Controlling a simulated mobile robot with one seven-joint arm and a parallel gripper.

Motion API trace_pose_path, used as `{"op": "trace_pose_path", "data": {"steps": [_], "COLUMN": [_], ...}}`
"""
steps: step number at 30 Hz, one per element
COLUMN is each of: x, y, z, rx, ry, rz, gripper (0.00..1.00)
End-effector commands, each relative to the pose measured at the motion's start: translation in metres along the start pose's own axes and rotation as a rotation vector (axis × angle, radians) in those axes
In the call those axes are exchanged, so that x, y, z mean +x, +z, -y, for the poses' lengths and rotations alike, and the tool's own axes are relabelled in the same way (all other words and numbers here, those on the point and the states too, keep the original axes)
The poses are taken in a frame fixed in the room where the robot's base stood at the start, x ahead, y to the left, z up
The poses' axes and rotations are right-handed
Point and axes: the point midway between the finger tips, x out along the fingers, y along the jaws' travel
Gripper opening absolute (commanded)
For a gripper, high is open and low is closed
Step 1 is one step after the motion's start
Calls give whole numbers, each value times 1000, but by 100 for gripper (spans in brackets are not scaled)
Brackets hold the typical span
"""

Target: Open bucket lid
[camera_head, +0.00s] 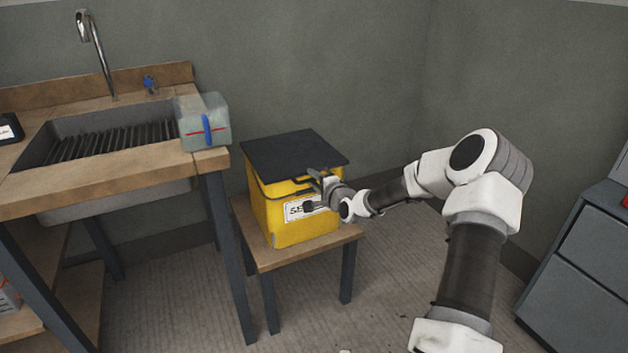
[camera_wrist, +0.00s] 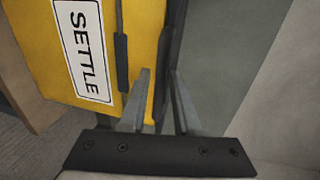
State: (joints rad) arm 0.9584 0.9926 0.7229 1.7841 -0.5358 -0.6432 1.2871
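The yellow bucket (camera_head: 290,222) is box-shaped and upright, with a white label reading "SETTLE" that shows clearly in the wrist view (camera_wrist: 82,50). Its flat dark lid (camera_head: 290,152) lies closed on top; its grey top also shows in the wrist view (camera_wrist: 220,50). A dark handle bar (camera_wrist: 121,60) runs along the bucket's front below the rim. My gripper (camera_head: 318,182) is at the front edge of the lid, towards its right side. In the wrist view my gripper (camera_wrist: 160,72) has its fingers apart, one on each side of the lid's dark edge. Contact cannot be told.
The bucket stands on a small wooden stool (camera_head: 255,247). A grey cabinet (camera_head: 590,265) stands at the right. The floor in front of the stool is mostly clear.

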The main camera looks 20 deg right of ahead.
Motion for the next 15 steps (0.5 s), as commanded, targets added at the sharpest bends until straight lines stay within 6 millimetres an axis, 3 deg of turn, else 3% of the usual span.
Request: {"op": "trace_pose_path", "data": {"steps": [1,4,5,15], "x": [0,0,0,0], "y": [0,0,0,0], "z": [0,0,0,0], "rx": [0,0,0,0], "ry": [0,0,0,0], "rz": [0,0,0,0], "gripper": [20,2,0,0]}}
